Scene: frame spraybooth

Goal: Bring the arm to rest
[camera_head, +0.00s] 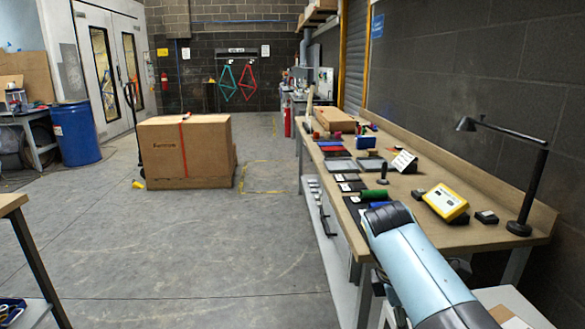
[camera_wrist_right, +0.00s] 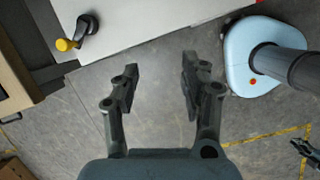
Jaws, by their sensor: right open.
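My right arm (camera_head: 415,262) comes in from the lower right of the head view, its dark rounded joint in front of the workbench edge. My right gripper is hidden in that view. In the right wrist view my right gripper (camera_wrist_right: 160,85) is open, with its two dark fingers apart and only grey floor showing between them. Nothing is held. My left arm does not show in the head view. A dark jaw-like part (camera_wrist_right: 304,150) at the right edge of the wrist view looks like my left gripper, cut off and too small to read.
The workbench (camera_head: 470,238) runs along the right wall, with a yellow device (camera_head: 446,201) and a black lamp (camera_head: 530,185) on it. A large cardboard box (camera_head: 185,150) stands on the floor mid-left. A table (camera_head: 12,203) edges in at left. The middle floor is clear.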

